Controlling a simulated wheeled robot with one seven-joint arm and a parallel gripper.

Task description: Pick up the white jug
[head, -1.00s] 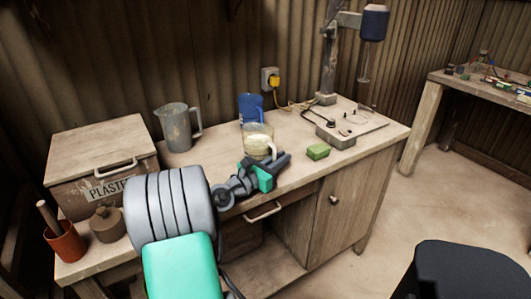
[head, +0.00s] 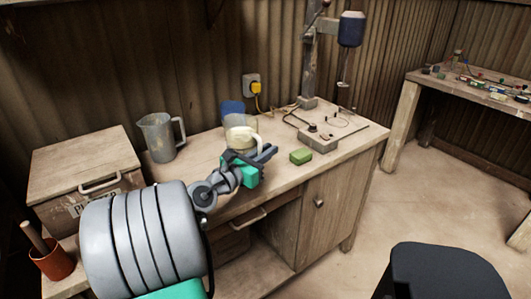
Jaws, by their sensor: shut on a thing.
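The white jug (head: 242,134) is a see-through jug with pale contents and a cream handle, in the head view near the middle of the workbench. My gripper (head: 262,157) is at its front right side, shut on it by the handle side. The jug looks upright and seems held a little above the bench top. The fingers and the arm hide its lower part, so the exact grip is not clear.
A blue container (head: 232,107) stands close behind the jug, partly hidden. A grey jug (head: 160,138) stands to the left, near a wooden box (head: 85,165). A green sponge (head: 301,157) lies right of my gripper, before a drill stand (head: 319,142).

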